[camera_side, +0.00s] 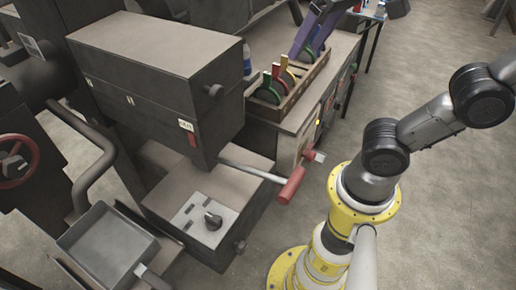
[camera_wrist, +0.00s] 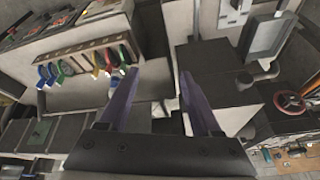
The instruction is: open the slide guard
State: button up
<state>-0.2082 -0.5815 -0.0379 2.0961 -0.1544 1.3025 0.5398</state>
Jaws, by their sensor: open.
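A large dark box-shaped cover (camera_side: 150,75), which looks like the slide guard, sits over a lower machine block (camera_side: 210,200) in the side view. It looks shut down close to the block. In the wrist view a dark machine top (camera_wrist: 205,60), probably the same cover, lies right of my fingers. My gripper (camera_wrist: 158,75) has two purple fingers, apart and empty. In the side view it (camera_side: 306,38) hangs behind the cover, near the coloured levers.
Coloured levers (camera_side: 278,80) stand in a wooden rack on the bench behind the cover. A rod with a red handle (camera_side: 292,185) sticks out at front right. A metal tray (camera_side: 105,245) and red handwheel (camera_side: 15,160) are at left.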

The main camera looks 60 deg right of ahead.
notch_tip(320, 180, down, 10)
jog(key=s+n, duration=0.2)
jog(key=s, duration=0.1)
jog(key=w+a+f+n+g+y, duration=0.2)
jog(key=w+a+n+y, duration=0.1)
jog(key=w+a+n, duration=0.35)
jog(key=s+a+f+n+g, duration=0.2)
jog(key=a+f+n+g, duration=0.2)
jog(key=a, duration=0.5)
jog(key=x, duration=0.2)
jog(key=shift+d+f, duration=0.25)
jog(key=shift+f, duration=0.15)
jog(key=shift+w, duration=0.1)
